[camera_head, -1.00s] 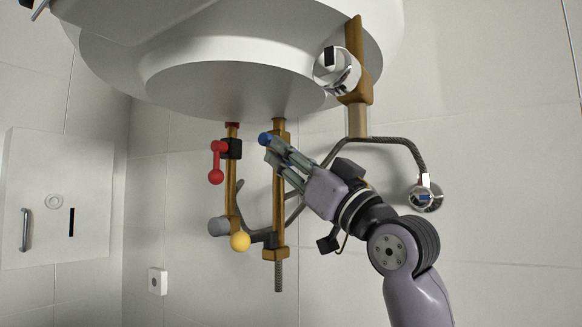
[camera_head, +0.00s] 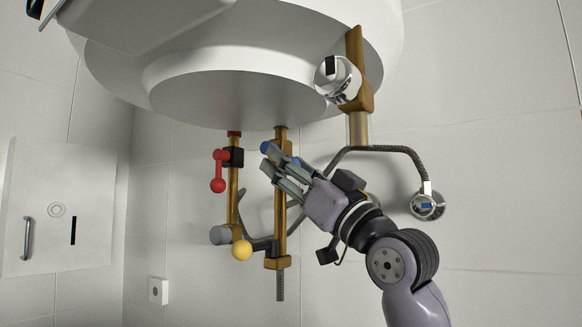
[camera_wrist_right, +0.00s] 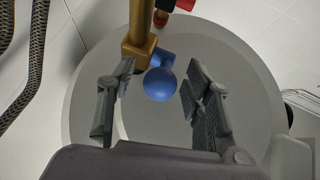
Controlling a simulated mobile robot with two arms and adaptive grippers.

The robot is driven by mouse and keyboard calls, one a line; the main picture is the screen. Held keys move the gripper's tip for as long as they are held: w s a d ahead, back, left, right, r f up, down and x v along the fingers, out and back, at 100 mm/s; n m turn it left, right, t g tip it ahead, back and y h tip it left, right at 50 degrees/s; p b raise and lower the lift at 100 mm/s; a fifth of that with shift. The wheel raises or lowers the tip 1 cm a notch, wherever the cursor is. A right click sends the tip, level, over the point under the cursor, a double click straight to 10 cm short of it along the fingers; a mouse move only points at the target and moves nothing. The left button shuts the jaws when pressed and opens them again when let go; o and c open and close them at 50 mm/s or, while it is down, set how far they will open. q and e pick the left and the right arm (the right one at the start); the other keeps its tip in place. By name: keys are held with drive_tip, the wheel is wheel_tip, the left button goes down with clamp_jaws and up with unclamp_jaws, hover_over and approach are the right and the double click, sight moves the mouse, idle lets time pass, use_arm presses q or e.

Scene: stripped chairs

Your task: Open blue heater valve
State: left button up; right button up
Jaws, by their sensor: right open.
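The blue heater valve (camera_head: 266,147) is on a brass pipe (camera_head: 280,215) under the white heater (camera_head: 240,95). In the head view my right gripper (camera_head: 268,158) reaches up from the lower right and partly covers the valve. In the right wrist view the valve's round blue knob (camera_wrist_right: 160,84) lies between the two open fingers of the right gripper (camera_wrist_right: 160,95), with a gap on both sides. Its short blue arm runs to the brass pipe just behind it. My left gripper is not in view.
A red valve (camera_head: 218,170) hangs on the pipe to the left. A chrome safety valve (camera_head: 338,78) and a braided hose (camera_head: 400,150) are on the right. Below the pipes is free room.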

drive_tip(key=v, duration=1.2)
drive_tip(key=shift+c, duration=0.3)
